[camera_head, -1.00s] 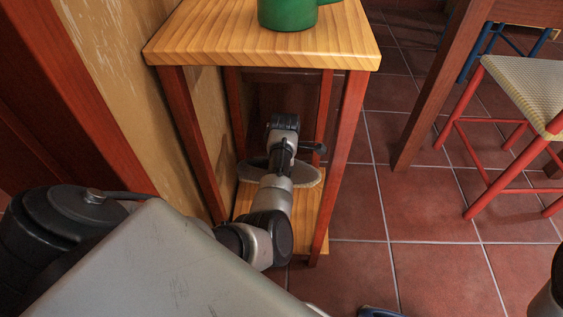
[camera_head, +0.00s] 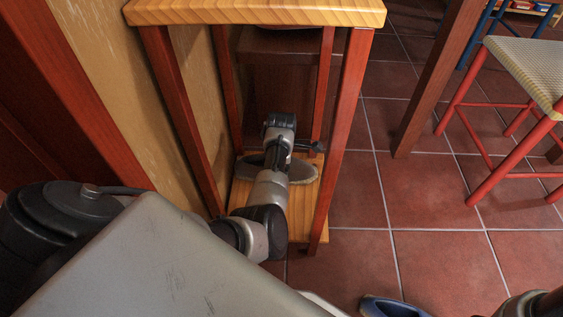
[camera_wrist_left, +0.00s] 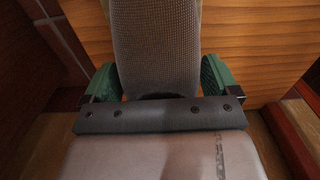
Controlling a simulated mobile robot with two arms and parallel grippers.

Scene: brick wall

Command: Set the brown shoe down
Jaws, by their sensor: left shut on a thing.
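The brown shoe shows as a grey-brown, mesh-textured shape (camera_wrist_left: 157,45) in the left wrist view, between the green finger pads of my left gripper (camera_wrist_left: 160,78). In the head view the shoe (camera_head: 303,172) lies crosswise under my left gripper (camera_head: 279,150), with an end showing on each side. It is at the lower wooden shelf (camera_head: 240,195) of a small stand. The gripper is shut on it. The arm hides its middle, and I cannot tell whether it touches the shelf. My right gripper is not in view.
The stand's red-brown legs (camera_head: 343,130) and its top board (camera_head: 250,12) frame the space around my left arm. A yellow wall (camera_head: 110,80) is close on the left. A blue shoe-like thing (camera_head: 388,307) lies on the tiled floor. A red-legged stool (camera_head: 500,130) stands at the right.

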